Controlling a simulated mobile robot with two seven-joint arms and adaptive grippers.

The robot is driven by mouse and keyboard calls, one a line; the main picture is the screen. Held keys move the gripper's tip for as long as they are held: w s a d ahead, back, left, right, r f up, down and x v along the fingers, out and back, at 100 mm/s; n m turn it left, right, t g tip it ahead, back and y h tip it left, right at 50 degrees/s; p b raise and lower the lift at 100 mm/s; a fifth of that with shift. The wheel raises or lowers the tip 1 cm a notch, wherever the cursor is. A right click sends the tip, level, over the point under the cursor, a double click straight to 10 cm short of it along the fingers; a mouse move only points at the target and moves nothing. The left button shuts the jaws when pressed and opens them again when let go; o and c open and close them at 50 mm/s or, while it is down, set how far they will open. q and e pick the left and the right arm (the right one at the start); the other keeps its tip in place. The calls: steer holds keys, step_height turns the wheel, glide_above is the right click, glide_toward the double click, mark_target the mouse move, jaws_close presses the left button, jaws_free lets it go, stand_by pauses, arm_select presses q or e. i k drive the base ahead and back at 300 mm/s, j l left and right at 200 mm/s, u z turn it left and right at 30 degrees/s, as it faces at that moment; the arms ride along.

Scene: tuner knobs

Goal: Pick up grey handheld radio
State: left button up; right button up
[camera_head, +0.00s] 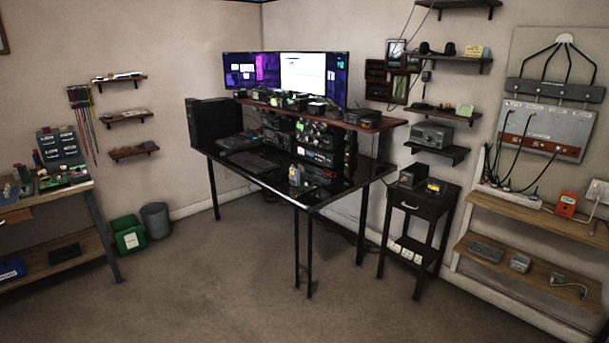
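A small upright grey object (295,176) stands near the front corner of the black desk (258,180). It looks like the grey handheld radio, but it is too small in the picture to be sure. A larger grey box-shaped device (431,135) sits on a wall shelf to the right of the desk. Neither of my grippers is in view, and no part of my arms shows.
Open carpet (220,270) lies in front of the desk. A dark side table (425,205) stands right of it. A wooden workbench (75,187), a green bin (128,236) and a grey bin (156,221) are on the left. Wooden shelves (520,215) line the right wall.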

mark_target(293, 171)
steer(key=i+l, duration=0.15)
steer(key=i, duration=3.1)
steer(key=j+u, duration=0.05)
steer(key=j, duration=0.1)
